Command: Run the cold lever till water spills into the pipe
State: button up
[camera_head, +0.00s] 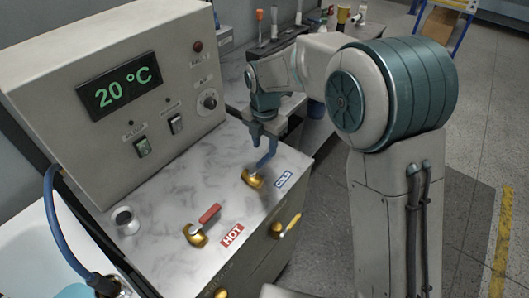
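The cold lever (266,158) is blue, on a brass valve (253,179) beside a blue COLD label (283,179) on the marbled counter. It slants up and right from the valve. My gripper (268,134) points down at the upper end of this lever, close to or touching it. Whether the fingers are closed on the lever cannot be told at this size. A short white pipe fitting (124,219) with a dark round opening stands at the counter's left. No water shows at it.
The red hot lever (209,214) and its brass valve stand near the HOT label (232,235). A control box (118,92) reading 20 °C rises behind. A blue hose (61,231) hangs over the white tub (27,238). Tools stand at the back; open floor lies right.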

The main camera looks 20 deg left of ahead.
aim_at(265, 159)
jog(key=shift+f, duration=2.2)
jog(key=shift+c, duration=0.3)
grip_shut()
